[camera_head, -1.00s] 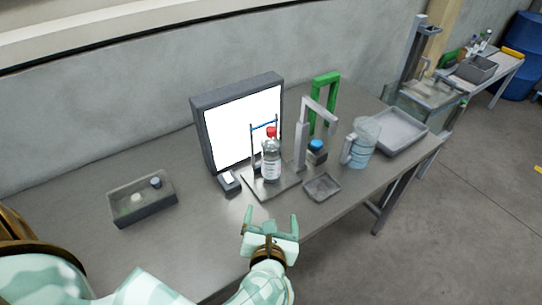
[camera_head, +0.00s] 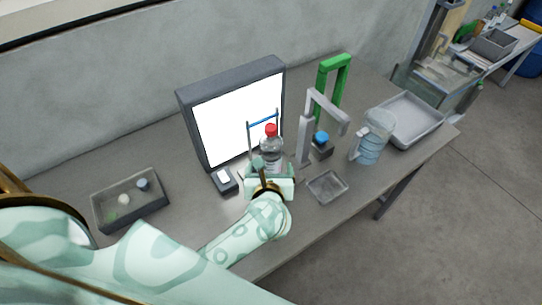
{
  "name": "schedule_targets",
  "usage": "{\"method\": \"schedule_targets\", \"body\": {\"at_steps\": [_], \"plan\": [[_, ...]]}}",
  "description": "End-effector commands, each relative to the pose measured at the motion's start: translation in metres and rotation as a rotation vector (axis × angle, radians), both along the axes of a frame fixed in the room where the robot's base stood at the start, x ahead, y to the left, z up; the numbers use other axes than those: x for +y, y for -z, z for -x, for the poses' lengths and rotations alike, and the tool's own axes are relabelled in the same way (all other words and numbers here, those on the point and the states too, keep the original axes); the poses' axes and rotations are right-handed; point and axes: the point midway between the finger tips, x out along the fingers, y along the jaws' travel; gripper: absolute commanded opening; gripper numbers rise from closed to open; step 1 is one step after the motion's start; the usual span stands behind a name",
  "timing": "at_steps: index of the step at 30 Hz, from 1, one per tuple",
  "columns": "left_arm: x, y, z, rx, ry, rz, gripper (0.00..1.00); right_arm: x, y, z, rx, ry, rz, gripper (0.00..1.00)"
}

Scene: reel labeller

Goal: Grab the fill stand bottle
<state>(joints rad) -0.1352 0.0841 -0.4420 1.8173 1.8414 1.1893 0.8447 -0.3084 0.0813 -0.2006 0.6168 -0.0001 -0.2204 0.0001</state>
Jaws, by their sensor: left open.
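The fill stand bottle (camera_head: 271,148) is clear with a red cap and stands upright in front of the bright panel, by a stand with a blue crossbar (camera_head: 263,121). My left gripper (camera_head: 268,174) is open at the lower part of the bottle, on its near side. The gripper hides the bottle's lower part, so I cannot tell whether the fingers touch it. My right gripper is not in view.
A bright panel (camera_head: 238,118) stands behind the bottle. To the right are a grey post (camera_head: 304,138), a blue-capped container (camera_head: 322,146), a clear jug (camera_head: 371,138) and a grey tray (camera_head: 437,128). A small dish (camera_head: 327,187) lies near the front edge. A grey bin (camera_head: 130,214) sits at left.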

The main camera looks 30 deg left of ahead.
Motion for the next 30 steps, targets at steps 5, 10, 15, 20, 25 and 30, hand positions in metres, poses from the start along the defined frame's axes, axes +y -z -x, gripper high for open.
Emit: {"method": "schedule_targets", "body": {"at_steps": [5,10,15,20,25,30], "plan": [[0.01,0.012,-0.021,0.0,0.001,-0.002,0.83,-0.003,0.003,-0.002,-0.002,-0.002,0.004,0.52],[0.015,0.02,-0.033,0.001,0.0,-0.001,0.83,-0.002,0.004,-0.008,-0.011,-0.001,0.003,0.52],[0.023,0.037,-0.055,0.0,-0.001,-0.004,0.83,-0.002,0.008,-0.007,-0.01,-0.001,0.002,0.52],[0.028,0.041,-0.065,-0.001,0.0,0.0,0.83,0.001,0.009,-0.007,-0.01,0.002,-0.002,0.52],[0.028,0.041,-0.065,0.0,0.0,0.0,0.83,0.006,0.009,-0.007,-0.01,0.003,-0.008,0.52],[0.028,0.041,-0.065,0.0,0.0,0.0,0.42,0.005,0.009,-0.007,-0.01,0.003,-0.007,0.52]]}}
